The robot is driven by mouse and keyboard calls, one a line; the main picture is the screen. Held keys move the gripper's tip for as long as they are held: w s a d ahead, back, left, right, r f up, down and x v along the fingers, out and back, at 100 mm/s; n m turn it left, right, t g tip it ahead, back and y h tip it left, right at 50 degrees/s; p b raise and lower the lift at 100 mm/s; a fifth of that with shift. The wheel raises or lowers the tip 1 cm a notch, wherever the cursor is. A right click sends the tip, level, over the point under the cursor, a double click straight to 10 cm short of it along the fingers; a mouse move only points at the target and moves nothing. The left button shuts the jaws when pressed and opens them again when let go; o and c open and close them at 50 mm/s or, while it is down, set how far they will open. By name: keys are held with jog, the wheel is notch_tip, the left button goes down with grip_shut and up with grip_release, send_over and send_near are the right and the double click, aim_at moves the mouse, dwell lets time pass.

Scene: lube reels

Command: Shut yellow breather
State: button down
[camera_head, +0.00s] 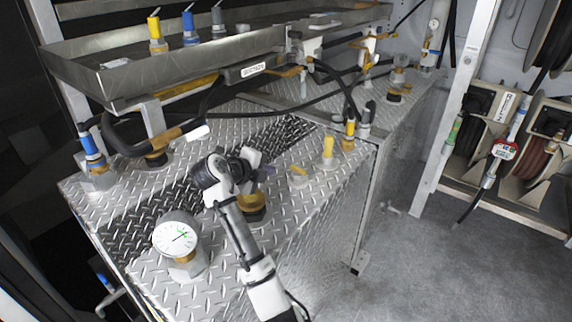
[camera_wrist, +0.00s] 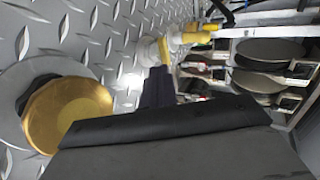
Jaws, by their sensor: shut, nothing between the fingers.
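My gripper (camera_head: 266,170) is shut and empty above the diamond-plate tank top. Its dark fingers (camera_wrist: 157,88) also show in the wrist view. Just beyond the fingertips is a short pale fitting with a yellow lever on top (camera_head: 298,172), also in the wrist view (camera_wrist: 163,46). The fingers look close to it; I cannot tell whether they touch. Behind it stands a yellow-topped fitting (camera_head: 328,151), and another yellow one (camera_head: 348,136) is by the tank edge. A yellow-bodied fitting (camera_head: 156,32) stands on the upper tray. I cannot tell which is the breather.
A brass cap (camera_head: 252,207) sits under my wrist, large at left in the wrist view (camera_wrist: 72,112). A dial gauge (camera_head: 176,238) stands at the tank's near end. Black hoses (camera_head: 310,100) cross behind. Hose reels (camera_head: 532,140) stand right, past open floor (camera_head: 430,260).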

jog(key=p, duration=0.3)
send_near(293, 169)
jog(key=x, duration=0.5)
jog(key=shift+w+d+f+p, duration=0.3)
jog(key=shift+w+f+p, duration=0.05)
jog(key=shift+w+f, duration=0.15)
